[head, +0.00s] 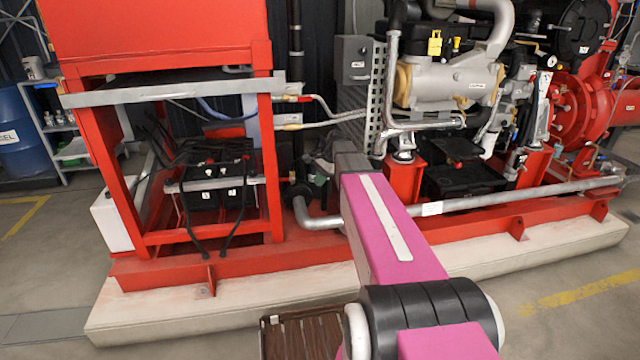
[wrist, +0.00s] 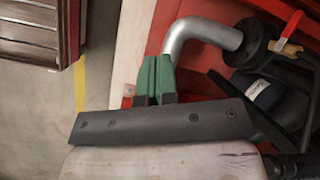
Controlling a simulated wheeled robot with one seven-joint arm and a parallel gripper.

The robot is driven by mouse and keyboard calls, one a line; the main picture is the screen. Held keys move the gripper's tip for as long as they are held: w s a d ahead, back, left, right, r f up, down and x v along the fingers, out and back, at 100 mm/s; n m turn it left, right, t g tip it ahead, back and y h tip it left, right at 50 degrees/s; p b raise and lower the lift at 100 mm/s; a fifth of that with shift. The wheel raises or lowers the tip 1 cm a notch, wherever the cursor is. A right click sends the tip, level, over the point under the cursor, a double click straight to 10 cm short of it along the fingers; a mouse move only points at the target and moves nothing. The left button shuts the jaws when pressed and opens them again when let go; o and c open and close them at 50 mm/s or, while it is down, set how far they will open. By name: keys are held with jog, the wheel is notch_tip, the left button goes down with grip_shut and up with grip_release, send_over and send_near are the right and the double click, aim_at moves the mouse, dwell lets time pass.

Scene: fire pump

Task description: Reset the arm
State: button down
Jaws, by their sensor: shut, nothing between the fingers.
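My gripper (wrist: 155,75) shows in the wrist view with its green fingers together and nothing between them. It is in front of the red base of the fire pump, beside a grey bent pipe (wrist: 205,32). I cannot tell from this view whether it touches the pipe. In the head view my pink arm reaches forward over the pump's concrete plinth, towards the bent pipe (head: 315,221). The fingers are mostly hidden or too small to make out there.
The pump skid has a red frame (head: 100,180) with batteries (head: 215,185) at left and an engine (head: 450,80) at right. A valve with a red lever (wrist: 291,25) is near my gripper. A blue drum (head: 20,135) stands far left.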

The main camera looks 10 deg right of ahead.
jog(key=s+a+f+n+h, duration=0.1)
jog(key=s+f+n, duration=0.2)
jog(key=s, duration=0.5)
jog(key=s+a+f+n+h, duration=0.1)
jog(key=s+f+n, duration=0.3)
jog(key=s, duration=0.4)
jog(key=s+a+f+n+h, duration=0.1)
jog(key=s+f+n, duration=0.3)
jog(key=s, duration=0.4)
jog(key=shift+n+h, duration=0.7)
jog(key=shift+h, duration=0.2)
jog(key=shift+f, duration=0.1)
